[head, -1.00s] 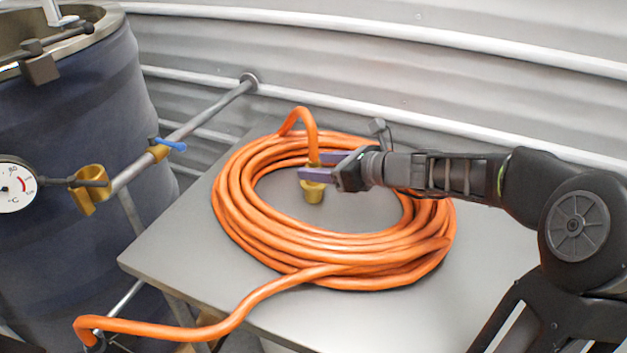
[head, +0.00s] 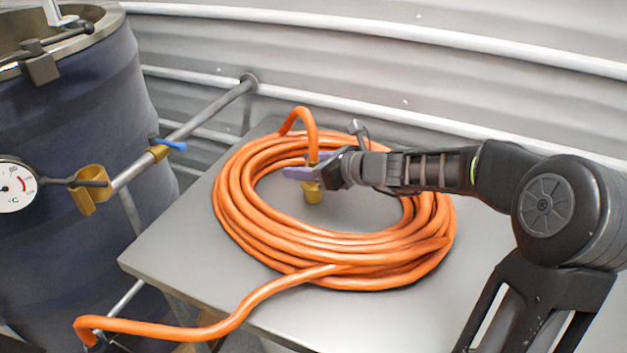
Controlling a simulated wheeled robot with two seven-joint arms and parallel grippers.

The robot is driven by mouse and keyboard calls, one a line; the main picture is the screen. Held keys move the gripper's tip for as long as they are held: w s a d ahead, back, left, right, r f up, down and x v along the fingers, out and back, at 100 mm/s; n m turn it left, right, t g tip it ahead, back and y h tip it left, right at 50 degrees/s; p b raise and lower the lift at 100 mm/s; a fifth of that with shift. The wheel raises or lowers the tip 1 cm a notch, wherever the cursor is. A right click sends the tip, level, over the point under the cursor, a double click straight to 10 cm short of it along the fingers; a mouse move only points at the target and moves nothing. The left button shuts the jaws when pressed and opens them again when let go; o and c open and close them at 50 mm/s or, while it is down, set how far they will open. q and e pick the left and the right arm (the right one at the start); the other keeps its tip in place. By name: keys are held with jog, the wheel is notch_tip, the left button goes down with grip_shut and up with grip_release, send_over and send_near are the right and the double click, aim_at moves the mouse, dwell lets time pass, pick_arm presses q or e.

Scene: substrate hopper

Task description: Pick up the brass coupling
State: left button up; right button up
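The brass coupling (head: 312,193) is on the raised end of the orange hose (head: 237,215). It hangs upright, low over the bare middle of the coil. My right gripper (head: 305,166) reaches in from the right at the coupling's upper part. One purple finger crosses in front of it and the other shows partly behind. The near finger hides some of the brass. I cannot tell whether the fingers touch it or are apart from it. My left gripper is not in view.
The coil lies on a grey table (head: 165,250), whose left front corner is bare. A dark blue drum (head: 70,130) stands at the left. A pipe (head: 205,112) with a blue-handled valve (head: 168,144) and a dial gauge (head: 15,186) runs behind. A ribbed metal wall closes the back.

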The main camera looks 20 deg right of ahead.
grip_shut()
dwell(0.4)
jog(key=shift+r, duration=0.15)
jog(key=shift+r, duration=0.5)
jog(key=r+p, duration=0.1)
jog(key=r, duration=0.2)
jog(key=s+r+p, duration=0.1)
jog(key=r, duration=0.3)
jog(key=d+r+p, duration=0.1)
jog(key=r, duration=0.2)
jog(key=shift+s+r, duration=0.3)
jog(key=s+d+b, duration=0.1)
jog(key=s+d, duration=0.2)
jog(key=s, duration=0.4)
jog(key=s+d, duration=0.4)
jog(key=s, duration=0.3)
jog(key=shift+s+b, duration=0.25)
jog(key=shift+b, duration=0.1)
